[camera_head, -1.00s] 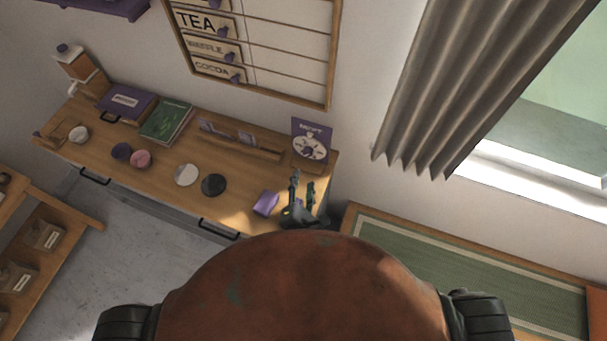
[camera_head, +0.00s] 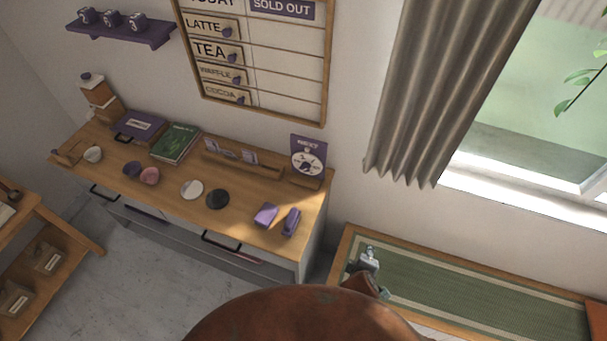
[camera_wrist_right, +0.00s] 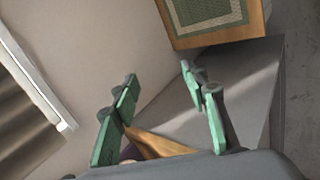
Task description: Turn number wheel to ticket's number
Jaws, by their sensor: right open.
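The number wheel (camera_head: 308,159) is a white dial on an upright purple board at the right back corner of the wooden counter. Its numbers are too small to read. Small pale cards, perhaps tickets (camera_head: 248,157), stand in a wooden rail left of the wheel; any number on them is unreadable. My right gripper (camera_head: 367,257) is right of the counter, over the green-matted bench and well apart from the wheel. In the right wrist view its green fingers (camera_wrist_right: 165,108) are spread, with nothing held between them. My left gripper is out of view.
Two purple items (camera_head: 265,214) lie near the counter's right front. Black and white discs (camera_head: 217,199), cups (camera_head: 149,176) and a green book (camera_head: 176,143) are further left. The bench (camera_head: 470,283) stands right of the counter, below the curtain (camera_head: 445,90).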

